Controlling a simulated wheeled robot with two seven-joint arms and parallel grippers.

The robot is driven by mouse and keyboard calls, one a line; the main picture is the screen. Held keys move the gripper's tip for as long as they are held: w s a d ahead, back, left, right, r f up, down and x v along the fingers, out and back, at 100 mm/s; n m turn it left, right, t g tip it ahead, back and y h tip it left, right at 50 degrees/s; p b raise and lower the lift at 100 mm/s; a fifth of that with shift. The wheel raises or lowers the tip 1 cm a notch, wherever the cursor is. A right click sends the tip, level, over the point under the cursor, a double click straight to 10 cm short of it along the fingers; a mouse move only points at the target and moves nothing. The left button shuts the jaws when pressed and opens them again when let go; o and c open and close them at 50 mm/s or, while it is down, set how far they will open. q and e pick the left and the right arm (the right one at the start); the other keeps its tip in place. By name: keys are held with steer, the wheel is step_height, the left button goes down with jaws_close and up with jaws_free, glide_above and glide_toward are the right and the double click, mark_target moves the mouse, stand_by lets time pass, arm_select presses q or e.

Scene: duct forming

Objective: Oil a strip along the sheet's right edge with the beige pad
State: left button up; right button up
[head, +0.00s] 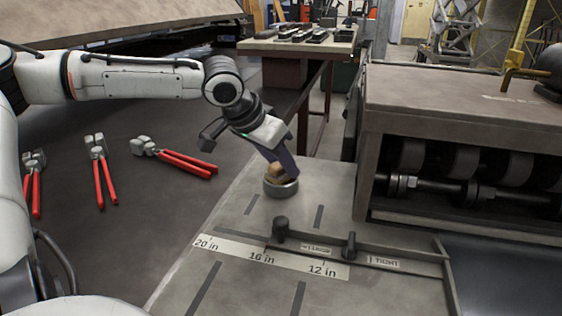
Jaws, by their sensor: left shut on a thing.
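My left gripper (279,164) reaches in from the left and points down, shut on the beige pad (275,169). The pad is at the mouth of a small round metal dish (281,188). I cannot tell whether it touches the inside. The fingers hide part of the pad. The dish stands on a light grey plate (340,205) with dark slots. I cannot clearly make out a separate sheet or its right edge. My right gripper is not in view.
Several red-handled tools (180,158) lie on the dark surface at left. A scale strip (262,258) and a metal bar with knobs (350,248) lie in front of the dish. A roller machine (460,120) stands at right. A tool bench (295,46) is behind.

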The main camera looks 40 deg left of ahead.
arm_select(q)
steer(key=shift+s+f, duration=0.1)
steer(key=shift+f, duration=0.05)
stand_by(0.3)
